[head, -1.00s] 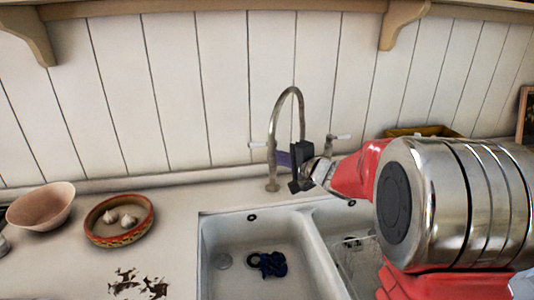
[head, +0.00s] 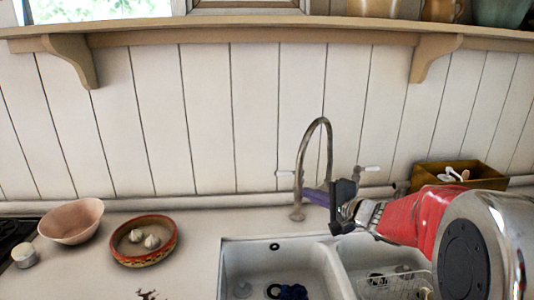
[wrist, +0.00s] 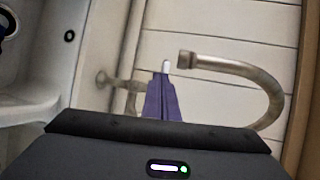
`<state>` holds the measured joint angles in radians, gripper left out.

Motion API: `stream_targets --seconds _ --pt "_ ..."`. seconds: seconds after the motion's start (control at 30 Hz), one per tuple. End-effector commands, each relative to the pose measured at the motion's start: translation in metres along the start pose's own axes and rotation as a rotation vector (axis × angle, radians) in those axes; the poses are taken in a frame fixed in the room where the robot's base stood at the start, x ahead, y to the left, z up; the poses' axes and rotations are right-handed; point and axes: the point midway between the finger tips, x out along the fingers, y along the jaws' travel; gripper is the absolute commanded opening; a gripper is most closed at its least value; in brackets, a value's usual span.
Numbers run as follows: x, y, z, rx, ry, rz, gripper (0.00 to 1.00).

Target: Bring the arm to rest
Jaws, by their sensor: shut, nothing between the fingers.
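My gripper (head: 334,204) is in the head view in front of the tap (head: 299,190), above the back of the sink. It points left and away from my red and silver arm. In the wrist view a narrow purple thing with a pale tip (wrist: 162,100) shows beyond the dark gripper housing; it also shows beside my gripper in the head view (head: 315,197), and I cannot tell whether it is part of my gripper. The curved tap (wrist: 262,85) is close by in the wrist view. My gripper is shut and empty.
The double sink (head: 232,262) holds a dark blue item (head: 292,292) in its left basin and a wire rack (head: 405,282) in its right. A patterned bowl (head: 127,257) with garlic and a pink bowl (head: 72,222) stand left. A brass box (head: 487,175) stands right; a shelf (head: 250,30) runs above.

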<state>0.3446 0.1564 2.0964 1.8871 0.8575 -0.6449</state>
Motion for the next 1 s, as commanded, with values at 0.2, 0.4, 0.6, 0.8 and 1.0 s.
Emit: stream_targets --seconds 0.2,0.4,0.6,0.8,1.0 --pt "-0.010 0.048 0.034 -0.011 -0.108 0.159 0.00" --pt "-0.033 0.079 0.073 -0.077 -0.205 0.306 0.00" --pt "-0.064 0.103 0.108 -0.172 -0.286 0.448 0.00" --pt "-0.101 0.125 0.136 -0.294 -0.349 0.590 0.00" --pt "-0.142 0.142 0.155 -0.440 -0.388 0.725 0.00"
